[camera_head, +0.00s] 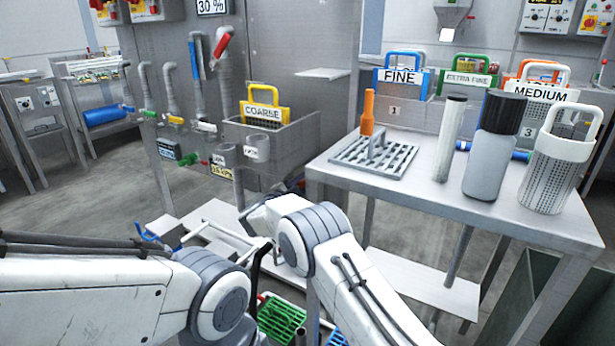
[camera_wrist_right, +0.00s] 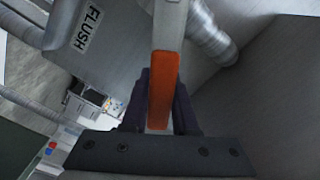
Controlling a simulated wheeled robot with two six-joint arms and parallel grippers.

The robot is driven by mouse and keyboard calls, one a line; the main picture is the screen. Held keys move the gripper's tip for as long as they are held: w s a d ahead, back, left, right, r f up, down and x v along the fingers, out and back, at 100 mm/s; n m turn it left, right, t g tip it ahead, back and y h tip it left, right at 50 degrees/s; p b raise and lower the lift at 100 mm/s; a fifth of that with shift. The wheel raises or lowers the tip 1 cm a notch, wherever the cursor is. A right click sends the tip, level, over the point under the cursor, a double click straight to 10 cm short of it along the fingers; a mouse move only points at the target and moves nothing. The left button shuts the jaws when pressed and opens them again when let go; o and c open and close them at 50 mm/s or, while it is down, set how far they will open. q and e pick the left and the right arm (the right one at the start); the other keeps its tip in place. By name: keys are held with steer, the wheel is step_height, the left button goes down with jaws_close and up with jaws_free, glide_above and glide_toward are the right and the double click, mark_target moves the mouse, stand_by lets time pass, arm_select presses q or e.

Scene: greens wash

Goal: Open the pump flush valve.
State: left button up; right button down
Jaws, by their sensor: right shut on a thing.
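In the right wrist view, an orange-red grip (camera_wrist_right: 162,88) sits on a flat grey metal lever (camera_wrist_right: 168,25). My right gripper (camera_wrist_right: 161,105) is shut on this grip, with a dark finger on each side of it. A grey panel with a FLUSH label (camera_wrist_right: 87,25) is close by at the upper left, so the grip appears to be the flush valve handle. The valve body behind it is not clearly seen. In the head view my right arm hides its own gripper and this handle. My left arm comes in from the left there, and its gripper is not visible.
A steel table (camera_head: 450,195) at the right holds a grey grate (camera_head: 375,155), bottles and a white basket (camera_head: 555,165). A sink (camera_head: 300,145) with a yellow COARSE basket (camera_head: 263,108) stands behind my arms. A green crate (camera_head: 280,318) is low in front.

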steer(key=shift+w+a+r+n, duration=0.1)
steer(key=shift+a+r+n, duration=0.05)
steer(key=shift+n, duration=0.15)
steer(key=c, duration=0.7)
jaws_free()
steer(key=shift+p+v, duration=1.25)
steer(key=shift+v, duration=4)
